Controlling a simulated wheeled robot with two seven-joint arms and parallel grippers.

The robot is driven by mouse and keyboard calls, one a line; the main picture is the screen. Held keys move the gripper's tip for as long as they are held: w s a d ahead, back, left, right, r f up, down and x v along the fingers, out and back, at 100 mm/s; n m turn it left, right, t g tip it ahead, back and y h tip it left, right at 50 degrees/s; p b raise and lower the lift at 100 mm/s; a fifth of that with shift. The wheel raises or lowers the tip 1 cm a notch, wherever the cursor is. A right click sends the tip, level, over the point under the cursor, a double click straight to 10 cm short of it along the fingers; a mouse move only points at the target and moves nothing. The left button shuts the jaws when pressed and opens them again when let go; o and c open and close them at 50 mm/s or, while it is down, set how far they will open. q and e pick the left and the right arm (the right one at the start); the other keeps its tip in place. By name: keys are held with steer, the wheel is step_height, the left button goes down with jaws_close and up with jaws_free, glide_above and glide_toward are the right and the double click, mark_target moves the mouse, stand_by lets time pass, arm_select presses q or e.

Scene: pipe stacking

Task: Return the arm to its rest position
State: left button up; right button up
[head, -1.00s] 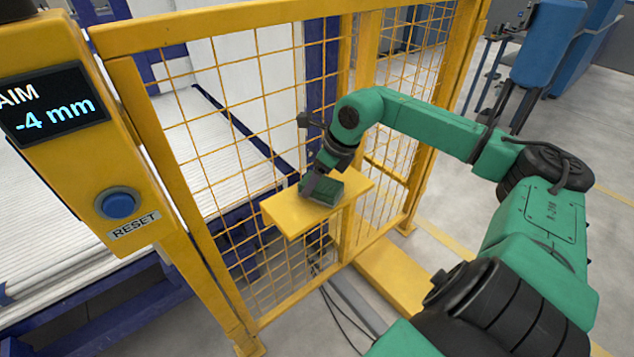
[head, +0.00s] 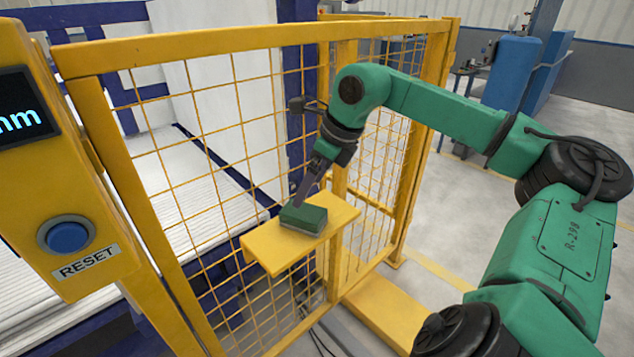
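My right arm, green with black joints, comes in from the right and reaches over to a small yellow shelf (head: 270,247) on the mesh fence. My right gripper (head: 298,203) points down just above or behind a green block (head: 303,218) that lies on the shelf. The fingers are seen side-on and small, so I cannot tell whether they are apart or touch the block. My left gripper is not in view.
A yellow mesh fence (head: 215,160) stands close to my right arm. A yellow post at left carries a display (head: 22,110) and a blue RESET button (head: 68,237). White pipes (head: 165,180) lie behind the fence. Open floor (head: 460,225) is at right.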

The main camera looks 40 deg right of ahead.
steer(key=v, duration=0.3)
steer(key=shift+s+d+r, duration=0.1)
steer(key=shift+r, duration=0.15)
